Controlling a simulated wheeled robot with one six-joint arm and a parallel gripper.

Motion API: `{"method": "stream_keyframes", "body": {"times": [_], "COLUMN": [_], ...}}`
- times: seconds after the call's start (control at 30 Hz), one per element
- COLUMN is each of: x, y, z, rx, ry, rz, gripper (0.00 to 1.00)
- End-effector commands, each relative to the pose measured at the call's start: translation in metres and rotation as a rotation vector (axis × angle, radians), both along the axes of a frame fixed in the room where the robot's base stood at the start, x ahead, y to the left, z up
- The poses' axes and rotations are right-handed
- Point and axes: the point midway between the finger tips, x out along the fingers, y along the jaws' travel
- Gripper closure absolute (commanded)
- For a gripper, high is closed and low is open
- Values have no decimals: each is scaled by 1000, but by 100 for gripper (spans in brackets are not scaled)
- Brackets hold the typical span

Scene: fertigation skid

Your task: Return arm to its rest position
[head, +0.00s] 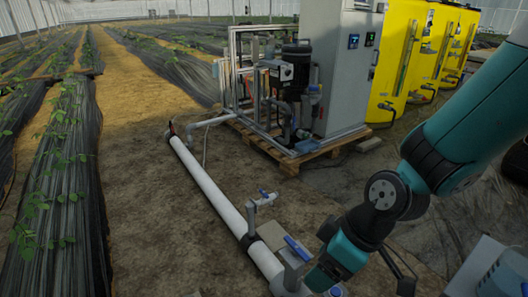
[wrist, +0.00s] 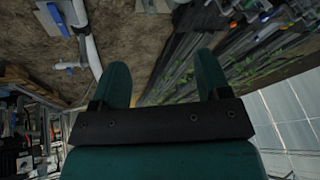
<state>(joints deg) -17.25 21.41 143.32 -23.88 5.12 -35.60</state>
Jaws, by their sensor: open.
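My arm comes in from the right of the head view, bent down at its wrist joint. My teal gripper (head: 328,276) is at the bottom centre of that view, in front of or beside the lower end of the white pipe (head: 207,183); the gap cannot be judged. In the wrist view the two teal fingers of my gripper (wrist: 163,72) stand apart with nothing between them. A valve with a blue handle (head: 297,247) shows just left of the gripper.
A grey cabinet (head: 340,55) and pump (head: 290,75) stand on a wooden pallet (head: 288,166). Yellow tanks (head: 402,60) stand behind at right. A grey box (head: 490,270) is at lower right. Plant rows (head: 60,190) lie left; bare soil (head: 150,225) is open between.

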Motion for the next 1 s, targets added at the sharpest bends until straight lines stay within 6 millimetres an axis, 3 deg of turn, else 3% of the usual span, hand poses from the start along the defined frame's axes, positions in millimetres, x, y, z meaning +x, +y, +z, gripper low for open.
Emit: {"method": "stream_keyframes", "body": {"times": [0.03,0.2,0.4,0.57,0.6,0.87,1.0], "x": [-5,-34,-67,-93,-91,-91,-90], "y": [-2,-15,-31,-44,-43,-42,-42], "z": [26,86,128,152,170,233,280], "rx": [5,-9,-42,-74,-76,-75,-75], "ry": [11,90,144,171,177,178,178], "rz": [-37,-160,-268,-351,-349,-345,-344], "gripper": [30,30,30,30,30,30,30]}}
